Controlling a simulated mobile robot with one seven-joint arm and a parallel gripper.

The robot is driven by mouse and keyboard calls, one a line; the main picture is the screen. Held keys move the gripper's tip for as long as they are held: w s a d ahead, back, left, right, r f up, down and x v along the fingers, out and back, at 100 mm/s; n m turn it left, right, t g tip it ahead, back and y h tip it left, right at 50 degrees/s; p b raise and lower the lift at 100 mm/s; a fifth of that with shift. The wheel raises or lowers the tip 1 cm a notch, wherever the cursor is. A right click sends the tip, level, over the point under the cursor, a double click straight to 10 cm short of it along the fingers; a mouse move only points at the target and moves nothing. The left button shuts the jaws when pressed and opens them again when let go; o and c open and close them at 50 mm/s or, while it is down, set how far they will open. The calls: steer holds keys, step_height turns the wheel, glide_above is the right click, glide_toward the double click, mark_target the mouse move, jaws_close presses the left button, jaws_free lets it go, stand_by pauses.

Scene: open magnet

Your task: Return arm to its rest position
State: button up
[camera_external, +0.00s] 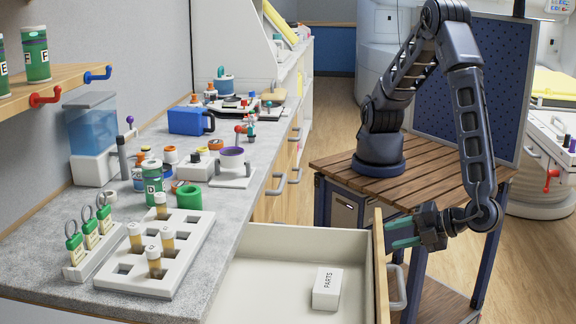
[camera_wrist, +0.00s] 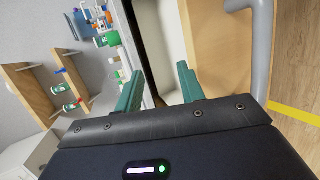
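My gripper (camera_external: 388,234) hangs at the end of my bent arm, at the front panel of an open drawer (camera_external: 262,262). Its two green fingers point left in the external view, near the panel's top edge; whether they touch it I cannot tell. In the wrist view the fingers of my gripper (camera_wrist: 159,72) stand well apart, with nothing held between them. The drawer front (camera_wrist: 215,45) and its grey handle (camera_wrist: 262,50) lie to the right of the fingers there. My arm stands on a wooden-topped cart.
A white box marked PARTS (camera_external: 327,289) lies in the drawer. The grey counter (camera_external: 240,200) on the left carries a vial rack (camera_external: 190,255), bottles and a blue container (camera_external: 190,121). A dark pegboard (camera_external: 465,90) stands behind my arm. A wall shelf (camera_external: 60,80) is at upper left.

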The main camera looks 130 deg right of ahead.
steer(key=d+r+m+g+y, duration=0.2)
steer(key=d+r+g+y, duration=0.1)
steer(key=d+r, duration=1)
steer(key=d+r+m+g+y, duration=0.25)
steer(key=d+r, duration=0.65)
steer(key=d, duration=0.7)
steer(key=s+d+r+m+t+y, duration=0.1)
steer(key=s+d+r+t+y, duration=0.1)
steer(key=s+d, duration=0.6)
steer(key=s+d+r+m+t+y, duration=0.1)
steer(key=s+d+r+y, duration=0.3)
steer(key=s+d, duration=0.5)
steer(key=shift+s+d+r+t, duration=0.15)
steer(key=shift+s+r+t, duration=0.2)
steer(key=shift+s+r, duration=0.6)
